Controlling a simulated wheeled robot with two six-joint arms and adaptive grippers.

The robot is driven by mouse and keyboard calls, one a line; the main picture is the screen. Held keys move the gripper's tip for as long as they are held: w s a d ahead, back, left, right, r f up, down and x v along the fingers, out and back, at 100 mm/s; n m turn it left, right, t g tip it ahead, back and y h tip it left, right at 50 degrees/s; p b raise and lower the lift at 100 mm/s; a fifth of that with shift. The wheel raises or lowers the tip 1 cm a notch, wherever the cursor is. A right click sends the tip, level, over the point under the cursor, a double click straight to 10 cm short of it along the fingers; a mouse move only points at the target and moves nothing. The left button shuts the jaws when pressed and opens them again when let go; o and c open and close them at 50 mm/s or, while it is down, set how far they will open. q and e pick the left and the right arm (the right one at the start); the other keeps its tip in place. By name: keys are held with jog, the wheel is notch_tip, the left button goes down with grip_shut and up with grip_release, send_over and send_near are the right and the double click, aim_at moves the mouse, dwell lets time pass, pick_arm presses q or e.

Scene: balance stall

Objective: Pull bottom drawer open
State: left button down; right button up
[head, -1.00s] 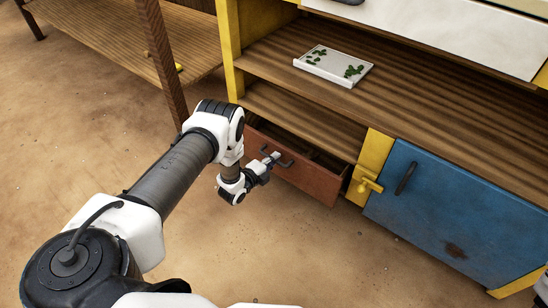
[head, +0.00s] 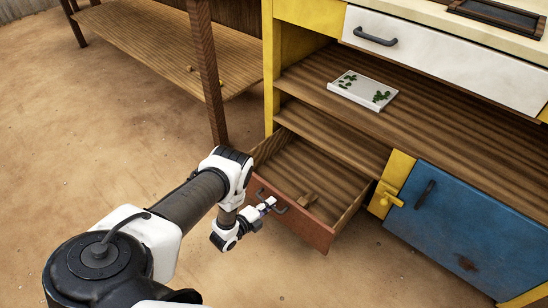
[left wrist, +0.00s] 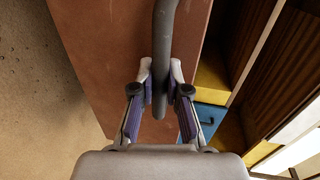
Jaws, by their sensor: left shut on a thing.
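The bottom drawer (head: 322,236) has a reddish-brown front and stands pulled out from the lower left of the stall. Its inside shows, with a small wooden piece (head: 307,200) lying in it. My left gripper (head: 268,205) is at the drawer front, shut on the dark curved handle (head: 281,210). In the left wrist view the handle (left wrist: 163,60) runs between the two fingers (left wrist: 160,88), in front of the reddish drawer front (left wrist: 105,45). My right gripper is in neither view.
A blue door (head: 455,225) with a dark handle and a yellow latch (head: 389,198) are right of the drawer. A white tray with green leaves (head: 345,96) lies on the shelf above. A white upper drawer (head: 440,55) is shut. Bare floor (head: 90,130) lies to the left.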

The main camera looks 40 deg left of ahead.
pick_arm(q)
jog(key=shift+s, duration=0.15)
jog(key=c, duration=1.2)
grip_release()
jog(key=shift+o, duration=0.2)
jog(key=v, duration=1.1)
jog(key=shift+s, duration=0.45)
jog(key=shift+r, duration=0.1)
